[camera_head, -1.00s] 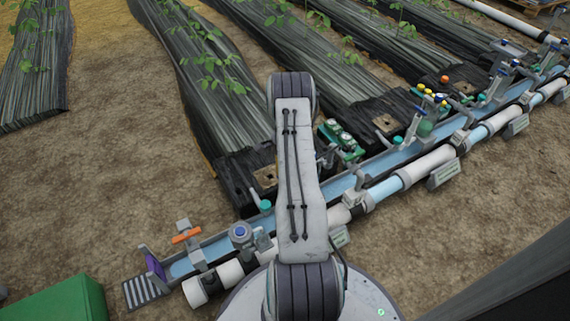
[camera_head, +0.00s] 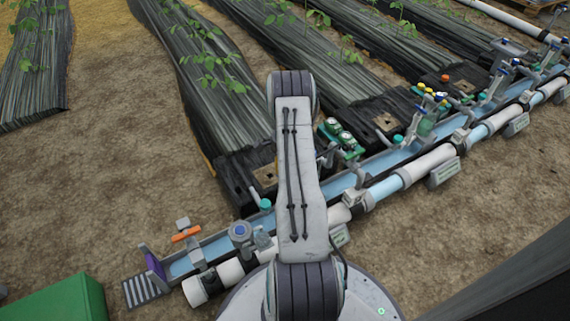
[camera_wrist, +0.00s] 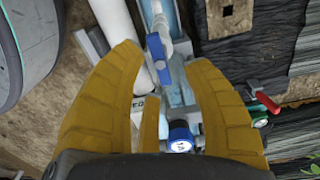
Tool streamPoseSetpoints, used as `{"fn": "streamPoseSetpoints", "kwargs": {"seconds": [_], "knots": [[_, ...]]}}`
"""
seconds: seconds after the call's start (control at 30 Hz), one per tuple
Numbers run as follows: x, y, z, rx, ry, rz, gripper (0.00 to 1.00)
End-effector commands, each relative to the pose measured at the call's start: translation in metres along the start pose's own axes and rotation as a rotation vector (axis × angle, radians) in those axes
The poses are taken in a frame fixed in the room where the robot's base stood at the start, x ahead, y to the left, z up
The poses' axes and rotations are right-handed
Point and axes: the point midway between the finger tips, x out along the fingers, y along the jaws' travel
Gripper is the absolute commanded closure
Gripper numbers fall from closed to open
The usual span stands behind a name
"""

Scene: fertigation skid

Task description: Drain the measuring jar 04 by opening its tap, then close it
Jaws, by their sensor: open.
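A round blue-and-white cap (camera_wrist: 180,137) shows nearer, between the fingers. No jar can be identified as 04; a label behind the left finger is mostly hidden. In the head view my arm hides the gripper and the fittings behind it.
A blue water channel (camera_head: 385,160) and a white pipe (camera_head: 430,158) with tags run diagonally across the head view. A red lever (camera_wrist: 262,102) is right of the fingers. An orange handle (camera_head: 186,234) and a green box (camera_head: 60,300) are at left. Bare soil lies around.

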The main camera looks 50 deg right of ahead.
Motion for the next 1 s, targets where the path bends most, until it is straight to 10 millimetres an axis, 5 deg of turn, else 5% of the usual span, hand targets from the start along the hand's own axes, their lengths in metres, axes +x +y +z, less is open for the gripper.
{"fn": "streamPoseSetpoints", "kwargs": {"seconds": [1.0], "knots": [[0.045, -0.001, 0.0, -0.001, 0.001, -0.001, 0.56]]}}
